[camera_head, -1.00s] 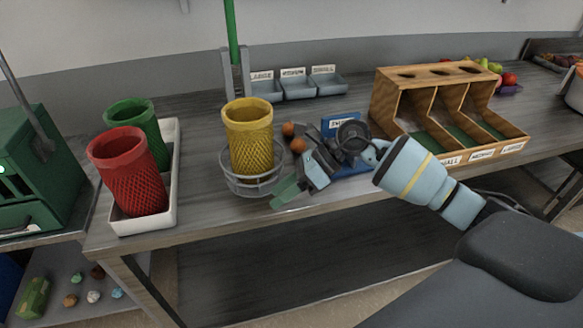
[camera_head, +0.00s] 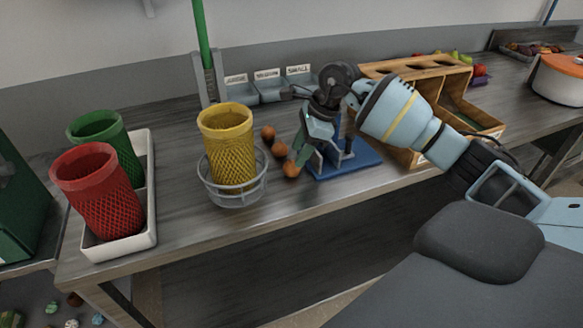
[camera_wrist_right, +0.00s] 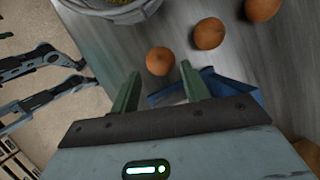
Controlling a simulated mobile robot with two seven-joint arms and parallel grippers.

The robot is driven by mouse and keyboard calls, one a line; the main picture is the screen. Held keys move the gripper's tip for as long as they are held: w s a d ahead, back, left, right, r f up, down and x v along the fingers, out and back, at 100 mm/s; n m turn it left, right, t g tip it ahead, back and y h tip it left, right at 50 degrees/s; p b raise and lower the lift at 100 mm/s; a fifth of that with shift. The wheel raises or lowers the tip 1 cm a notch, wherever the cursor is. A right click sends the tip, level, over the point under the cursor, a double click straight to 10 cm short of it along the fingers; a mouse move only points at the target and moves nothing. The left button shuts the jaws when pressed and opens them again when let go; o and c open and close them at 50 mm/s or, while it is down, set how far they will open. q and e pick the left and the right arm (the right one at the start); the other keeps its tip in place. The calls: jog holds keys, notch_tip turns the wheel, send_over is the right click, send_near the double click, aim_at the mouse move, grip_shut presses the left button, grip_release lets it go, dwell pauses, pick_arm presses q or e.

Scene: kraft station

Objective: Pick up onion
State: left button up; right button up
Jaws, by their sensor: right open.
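Three brown-orange round onions lie in a row on the grey table between the yellow mesh basket and a blue stand. The nearest onion (camera_head: 291,169) is close to my right gripper (camera_head: 299,156), with the middle onion (camera_head: 279,149) and the far onion (camera_head: 268,133) behind it. My right gripper is open, its green fingers pointing down at the nearest onion. In the right wrist view the nearest onion (camera_wrist_right: 160,61) shows just beyond and between the fingertips (camera_wrist_right: 160,73). I see nothing held. My left gripper is not in view.
The yellow basket (camera_head: 227,142) stands in a wire ring (camera_head: 237,196) left of the onions. The blue stand (camera_head: 352,162) is right beside my right gripper. A wooden bin rack (camera_head: 440,75) is behind my right arm. Red (camera_head: 97,195) and green (camera_head: 103,140) baskets stand left.

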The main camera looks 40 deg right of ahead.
jog(key=shift+p+x, duration=0.35)
jog(key=shift+x, duration=2.25)
jog(key=shift+d, duration=0.1)
jog(key=c, duration=0.6)
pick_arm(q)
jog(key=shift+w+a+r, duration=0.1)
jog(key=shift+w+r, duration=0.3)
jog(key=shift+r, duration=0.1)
pick_arm(e)
jog(key=shift+c, duration=0.2)
jog(key=shift+r, duration=0.85)
jog(key=shift+s+r+b, duration=0.3)
jog(key=shift+r, duration=0.55)
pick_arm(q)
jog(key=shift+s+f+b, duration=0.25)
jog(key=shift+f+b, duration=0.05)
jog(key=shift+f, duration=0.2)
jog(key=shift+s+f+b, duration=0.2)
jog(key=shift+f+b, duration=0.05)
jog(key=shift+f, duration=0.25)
pick_arm(e)
jog(key=s+a, duration=0.2)
jog(key=s, duration=0.5)
jog(key=s+a+r, duration=0.1)
jog(key=s+a, duration=0.2)
jog(key=s, duration=0.4)
jog(key=shift+s+r, duration=0.25)
jog(key=shift+s, duration=0.1)
